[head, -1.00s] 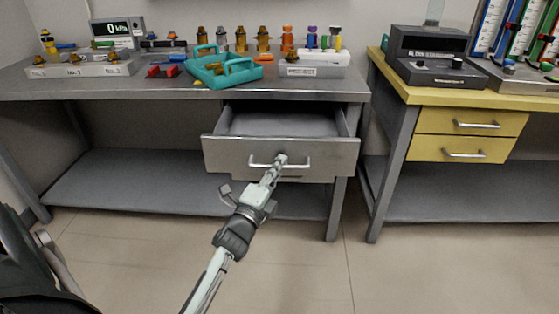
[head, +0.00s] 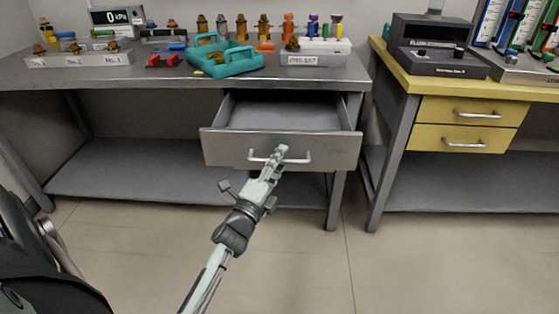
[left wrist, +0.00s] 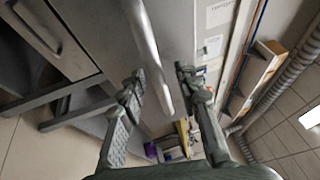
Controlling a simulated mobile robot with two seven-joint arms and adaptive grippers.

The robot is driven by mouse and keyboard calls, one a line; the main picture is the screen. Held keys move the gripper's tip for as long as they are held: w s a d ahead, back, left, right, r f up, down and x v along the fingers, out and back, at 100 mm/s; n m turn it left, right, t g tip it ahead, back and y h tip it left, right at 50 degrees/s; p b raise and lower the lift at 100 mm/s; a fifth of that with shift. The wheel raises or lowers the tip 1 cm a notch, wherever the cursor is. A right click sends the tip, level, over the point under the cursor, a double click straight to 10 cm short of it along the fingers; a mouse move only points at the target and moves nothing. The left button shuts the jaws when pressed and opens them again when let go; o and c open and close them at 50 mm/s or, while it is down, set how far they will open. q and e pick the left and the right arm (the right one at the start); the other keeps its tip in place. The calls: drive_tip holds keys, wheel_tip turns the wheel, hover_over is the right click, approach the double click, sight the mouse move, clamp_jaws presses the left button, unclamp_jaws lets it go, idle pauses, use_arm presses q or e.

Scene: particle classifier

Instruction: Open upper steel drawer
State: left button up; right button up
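The upper steel drawer (head: 218,150) under the grey bench is pulled well out. Its empty-looking inside (head: 285,112) shows from above. Its bar handle (head: 304,158) is on the front face, and also shows in the left wrist view (left wrist: 150,45). My left gripper (head: 281,152) is at the middle of this handle. In the left wrist view its fingers (left wrist: 160,72) are apart, with the bar running between them in the picture; I see no finger closed on it. A lower drawer (left wrist: 45,35) with its own handle shows there at upper left. My right gripper is not in view.
The grey bench (head: 150,80) carries a teal tray (head: 228,66), labelled racks and several fittings. A yellow cabinet (head: 425,108) with two closed drawers stands at right. A low shelf (head: 120,175) lies under the bench. The floor (head: 330,260) in front is clear.

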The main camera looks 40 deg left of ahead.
use_arm(q)
drive_tip(key=v, duration=0.7)
drive_tip(key=shift+s, duration=0.3)
drive_tip(key=shift+f, duration=0.15)
drive_tip(key=s+d+f+n+g, duration=0.1)
drive_tip(key=s+f+n+g, duration=0.1)
drive_tip(key=f+n+g, duration=0.55)
drive_tip(key=s+f+n+g, duration=0.2)
drive_tip(key=s+f+n, duration=0.15)
drive_tip(key=f, duration=0.65)
drive_tip(key=s+d+f+n+g+h, duration=0.1)
drive_tip(key=s+d+f+n+g, duration=0.1)
drive_tip(key=s, duration=0.4)
drive_tip(key=s+d+f+n+g, duration=0.2)
drive_tip(key=s+d+f+g, duration=0.2)
drive_tip(key=s+f, duration=0.3)
drive_tip(key=shift+d+n+g+h, duration=0.3)
drive_tip(key=shift+d+g+h, duration=0.1)
drive_tip(key=shift+g, duration=0.25)
drive_tip(key=shift+w+a+f, duration=0.1)
